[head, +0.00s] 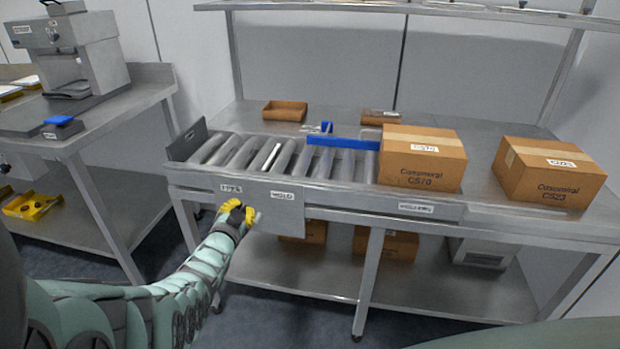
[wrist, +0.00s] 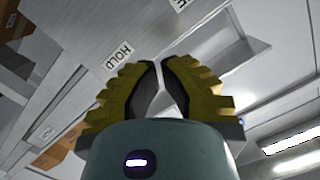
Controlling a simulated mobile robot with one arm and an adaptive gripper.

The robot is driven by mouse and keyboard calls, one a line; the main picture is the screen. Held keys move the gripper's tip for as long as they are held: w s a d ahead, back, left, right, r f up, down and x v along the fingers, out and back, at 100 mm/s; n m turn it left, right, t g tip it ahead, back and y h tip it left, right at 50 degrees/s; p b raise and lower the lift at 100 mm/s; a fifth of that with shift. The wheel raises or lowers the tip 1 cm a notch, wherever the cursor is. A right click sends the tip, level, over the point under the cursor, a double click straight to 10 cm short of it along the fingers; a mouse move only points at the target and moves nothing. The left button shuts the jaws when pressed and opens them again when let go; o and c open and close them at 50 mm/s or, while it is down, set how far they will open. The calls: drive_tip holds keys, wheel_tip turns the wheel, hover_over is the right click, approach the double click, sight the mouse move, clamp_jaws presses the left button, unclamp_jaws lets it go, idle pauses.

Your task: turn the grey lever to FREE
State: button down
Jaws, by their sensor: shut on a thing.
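My gripper (head: 240,211) is in front of the roller table's front panel, with its yellow fingers closed. In the wrist view the fingers (wrist: 158,68) are shut on a narrow light-grey piece (wrist: 157,82), which I take to be the grey lever. The fingers hide most of it, so its exact angle cannot be told. The HOLD label (head: 282,195) is on the panel to the right of the gripper, and it also shows in the wrist view (wrist: 118,56). A second small label (head: 231,189), hard to read, sits just above the gripper.
Rollers (head: 240,153) with a blue bar (head: 343,143) lie above the panel. A carton (head: 421,160) stands at their right end, and another carton (head: 550,172) stands farther right. A lower shelf (head: 310,277) holds boxes. Grey floor is open at front left.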

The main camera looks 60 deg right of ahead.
drive_tip(key=shift+p+v, duration=0.7)
drive_tip(key=shift+v, duration=1.1)
